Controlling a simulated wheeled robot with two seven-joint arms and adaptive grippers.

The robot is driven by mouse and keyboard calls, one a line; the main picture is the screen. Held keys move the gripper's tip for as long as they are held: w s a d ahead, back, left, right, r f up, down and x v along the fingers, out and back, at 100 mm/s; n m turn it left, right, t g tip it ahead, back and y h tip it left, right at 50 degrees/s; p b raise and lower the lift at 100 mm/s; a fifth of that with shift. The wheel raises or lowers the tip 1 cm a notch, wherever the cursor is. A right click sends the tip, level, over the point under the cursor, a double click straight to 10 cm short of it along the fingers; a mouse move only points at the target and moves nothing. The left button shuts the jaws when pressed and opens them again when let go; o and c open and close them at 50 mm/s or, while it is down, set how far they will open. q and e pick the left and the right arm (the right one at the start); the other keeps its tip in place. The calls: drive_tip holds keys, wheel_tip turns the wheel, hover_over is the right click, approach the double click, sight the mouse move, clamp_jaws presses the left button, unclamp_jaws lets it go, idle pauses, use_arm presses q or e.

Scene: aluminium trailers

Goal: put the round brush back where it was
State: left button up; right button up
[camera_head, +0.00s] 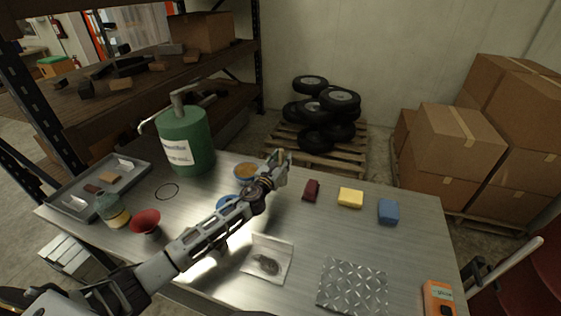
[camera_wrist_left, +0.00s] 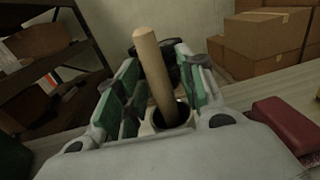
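My left gripper (camera_head: 281,156) reaches in over the metal table, past its middle toward the far edge. In the left wrist view a round wooden handle (camera_wrist_left: 156,75), which I take for the round brush, stands tilted between the green-padded fingers (camera_wrist_left: 160,85). The gripper looks shut on it, though the contact is hard to see. In the head view only a small tan bit of it (camera_head: 281,153) shows between the fingers. The bristles cannot be made out. My right gripper is not in view.
Red (camera_head: 311,190), yellow (camera_head: 350,197) and blue (camera_head: 388,211) blocks stand right of the gripper. A green canister (camera_head: 187,140), grey tray (camera_head: 72,202), bottle (camera_head: 112,212) and red funnel-like cup (camera_head: 146,222) are left. A bag (camera_head: 267,263) and tread plate (camera_head: 352,287) lie in front.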

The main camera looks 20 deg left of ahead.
use_arm(q)
drive_tip(key=shift+r, duration=0.15)
drive_tip(key=s+a, duration=0.1)
drive_tip(key=s, duration=1.1)
drive_tip(key=shift+a+b, duration=0.2)
drive_tip(key=shift+b, duration=0.15)
idle(1.1)
